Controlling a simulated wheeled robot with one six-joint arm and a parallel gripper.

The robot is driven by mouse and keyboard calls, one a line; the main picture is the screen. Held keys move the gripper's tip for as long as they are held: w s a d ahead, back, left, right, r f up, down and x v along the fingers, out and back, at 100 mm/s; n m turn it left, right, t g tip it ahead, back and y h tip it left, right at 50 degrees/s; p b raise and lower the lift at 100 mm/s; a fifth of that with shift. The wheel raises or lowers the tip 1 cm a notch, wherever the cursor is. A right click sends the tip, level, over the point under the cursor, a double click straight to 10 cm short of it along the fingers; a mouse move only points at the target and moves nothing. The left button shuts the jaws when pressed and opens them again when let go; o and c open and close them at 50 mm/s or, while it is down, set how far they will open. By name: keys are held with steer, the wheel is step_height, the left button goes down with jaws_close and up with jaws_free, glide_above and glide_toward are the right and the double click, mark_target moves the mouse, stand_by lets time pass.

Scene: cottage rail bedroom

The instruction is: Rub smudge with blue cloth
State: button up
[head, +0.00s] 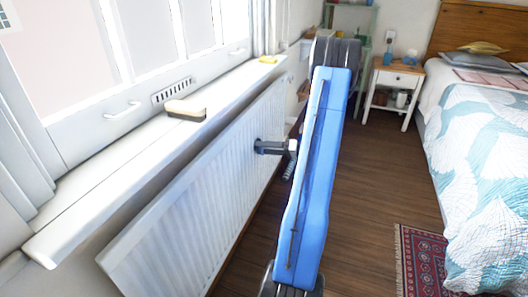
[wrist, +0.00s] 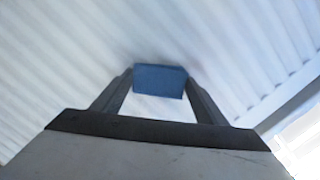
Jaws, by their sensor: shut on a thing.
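The blue cloth (wrist: 160,80) is a small folded block in the wrist view, held between the two fingertips of my gripper (wrist: 160,84). My gripper (head: 262,147) is shut on it. In the head view the gripper points left at the front of the white radiator (head: 195,200), below the window sill. The cloth is too small and dark to make out there. The radiator's ribs lie behind the cloth in the wrist view; whether the cloth touches them I cannot tell. I see no clear smudge in either view.
A nightstand (head: 397,78) and a bed (head: 490,150) stand to the right. A red rug (head: 420,262) lies beside the bed. The wooden floor between is clear.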

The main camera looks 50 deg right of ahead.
mark_target(250, 157)
steer(key=shift+d, duration=0.2)
steer(key=shift+a, duration=0.1)
steer(key=shift+s+a, duration=0.45)
steer(key=shift+a, duration=0.7)
steer(key=shift+s+a, duration=0.45)
steer(key=shift+a, duration=0.75)
steer(key=shift+s+a, duration=0.45)
steer(key=shift+a, duration=0.7)
steer(key=v, duration=0.6)
steer(key=shift+s+a+f, duration=0.2)
steer(key=shift+a+f, duration=0.05)
steer(key=shift+f, duration=0.05)
steer(key=shift+s+d, duration=0.1)
